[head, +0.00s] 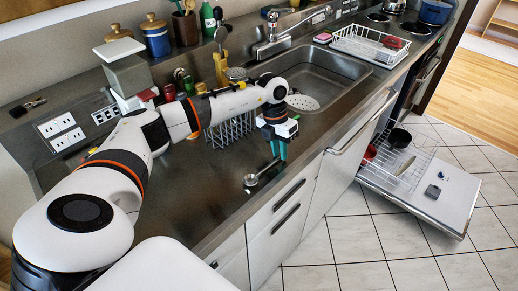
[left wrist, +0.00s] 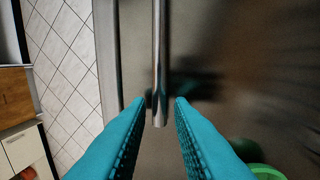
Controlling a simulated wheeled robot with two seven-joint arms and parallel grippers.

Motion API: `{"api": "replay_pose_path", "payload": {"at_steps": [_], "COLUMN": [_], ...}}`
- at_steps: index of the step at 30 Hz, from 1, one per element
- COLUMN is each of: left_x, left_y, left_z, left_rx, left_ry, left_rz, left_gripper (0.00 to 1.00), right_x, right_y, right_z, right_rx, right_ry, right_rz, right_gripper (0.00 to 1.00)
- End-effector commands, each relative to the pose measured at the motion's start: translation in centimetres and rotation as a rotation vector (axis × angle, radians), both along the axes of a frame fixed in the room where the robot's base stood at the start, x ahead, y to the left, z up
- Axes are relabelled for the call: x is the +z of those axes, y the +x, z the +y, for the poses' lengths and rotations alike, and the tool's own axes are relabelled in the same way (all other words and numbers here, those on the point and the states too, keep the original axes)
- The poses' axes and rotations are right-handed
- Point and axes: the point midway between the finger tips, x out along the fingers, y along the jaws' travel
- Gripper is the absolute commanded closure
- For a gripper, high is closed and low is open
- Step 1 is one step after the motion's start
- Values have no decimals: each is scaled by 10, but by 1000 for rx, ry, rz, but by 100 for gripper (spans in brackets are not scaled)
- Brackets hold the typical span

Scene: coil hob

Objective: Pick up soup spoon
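The soup spoon (head: 251,180) lies on the dark counter near its front edge in the head view, its round bowl toward the viewer and its handle running up to my left gripper. My left gripper (head: 280,154) points down over the handle, its teal fingers apart. In the left wrist view, the shiny handle (left wrist: 159,60) comes down from the top and its end lies between the fingertips (left wrist: 161,102), with a gap on each side. The gripper holds nothing. The spoon bowl is outside the left wrist view. My right gripper is not in view.
The sink (head: 315,75) and a wire rack (head: 231,131) are behind my left gripper. Jars, utensils and a dish drainer (head: 368,44) line the back. An open dishwasher door (head: 440,195) stands out at the right. The counter around the spoon is mostly clear.

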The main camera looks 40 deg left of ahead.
Motion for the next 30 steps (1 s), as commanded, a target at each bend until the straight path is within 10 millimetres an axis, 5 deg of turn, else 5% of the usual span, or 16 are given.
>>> {"api": "replay_pose_path", "payload": {"at_steps": [12,17,30], "left_x": [-2,-2,12], "left_y": [0,0,1], "left_z": [0,0,0], "left_rx": [0,0,0], "left_ry": [0,-1,-1], "left_rz": [-1,-1,-5], "left_gripper": [80,100,100], "right_x": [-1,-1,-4], "right_y": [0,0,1], "right_z": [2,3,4], "right_rx": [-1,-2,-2], "right_ry": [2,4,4], "right_rz": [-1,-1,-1], "right_gripper": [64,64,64]}}
